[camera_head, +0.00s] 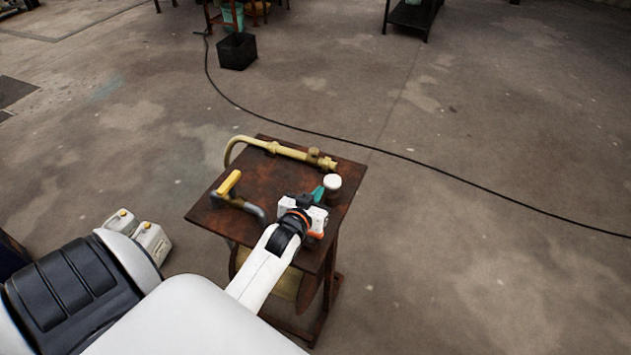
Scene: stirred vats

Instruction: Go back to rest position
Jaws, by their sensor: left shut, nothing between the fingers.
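My left arm comes in from the lower left and reaches over a rusty brown table. My left gripper (314,199) is shut with nothing between its fingers, over the table's right part. It is small and partly hidden behind the wrist, close to a white round-topped item (332,182). From this view I cannot tell whether they touch. My right gripper is out of view.
The table (232,205) holds a curved yellowish pipe (290,152) at the back and a yellow-handled tool (229,183) at left. Pale canisters (152,240) stand on the floor to the left. A black cable (440,167) crosses the floor. Open floor lies right.

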